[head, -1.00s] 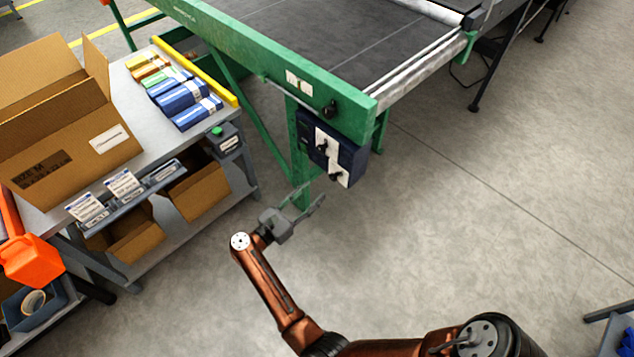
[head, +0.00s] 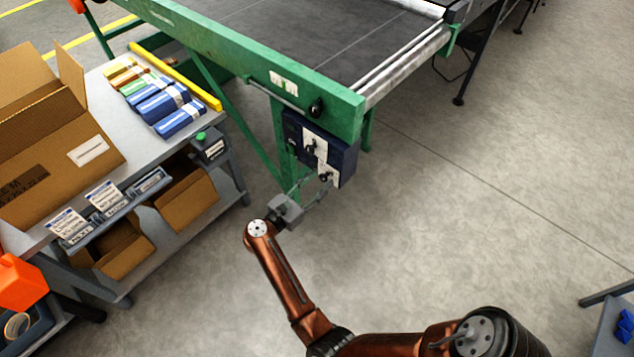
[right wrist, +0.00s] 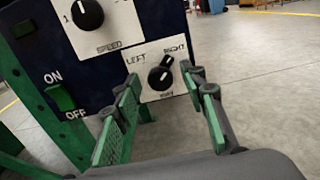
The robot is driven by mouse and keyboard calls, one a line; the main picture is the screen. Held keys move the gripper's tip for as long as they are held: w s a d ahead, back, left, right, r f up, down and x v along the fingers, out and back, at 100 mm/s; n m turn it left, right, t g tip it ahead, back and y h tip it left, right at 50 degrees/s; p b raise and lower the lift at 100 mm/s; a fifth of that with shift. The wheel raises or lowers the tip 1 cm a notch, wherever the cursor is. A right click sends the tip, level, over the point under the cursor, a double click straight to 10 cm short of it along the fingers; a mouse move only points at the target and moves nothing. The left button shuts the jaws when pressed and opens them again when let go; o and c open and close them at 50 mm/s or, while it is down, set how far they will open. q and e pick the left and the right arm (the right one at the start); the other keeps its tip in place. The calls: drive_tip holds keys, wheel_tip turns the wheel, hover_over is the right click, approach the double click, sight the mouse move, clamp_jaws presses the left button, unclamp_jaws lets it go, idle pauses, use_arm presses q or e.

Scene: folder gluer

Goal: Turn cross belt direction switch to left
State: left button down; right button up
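The cross belt direction switch (right wrist: 160,77) is a black knob on a white plate marked LEFT and RIGHT, low on the dark blue control box (head: 343,160). Its raised grip leans up and right, toward the RIGHT label. The switch also shows small in the head view (head: 326,177). My right gripper (right wrist: 161,80) is open, with one green-padded finger to each side of the knob and the tips close to the plate. I see no clear contact with the knob. In the head view my right gripper (head: 314,186) is just below the box. My left gripper is out of view.
A speed knob (right wrist: 86,13) sits above the switch, and a green ON/OFF switch (right wrist: 60,97) is to the left. The box hangs under the green conveyor frame (head: 335,95). A grey bench (head: 113,84) with cartons stands left.

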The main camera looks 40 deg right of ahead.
drive_tip(key=c, duration=0.9)
drive_tip(key=shift+a, duration=0.2)
clamp_jaws()
drive_tip(key=shift+d, duration=0.1)
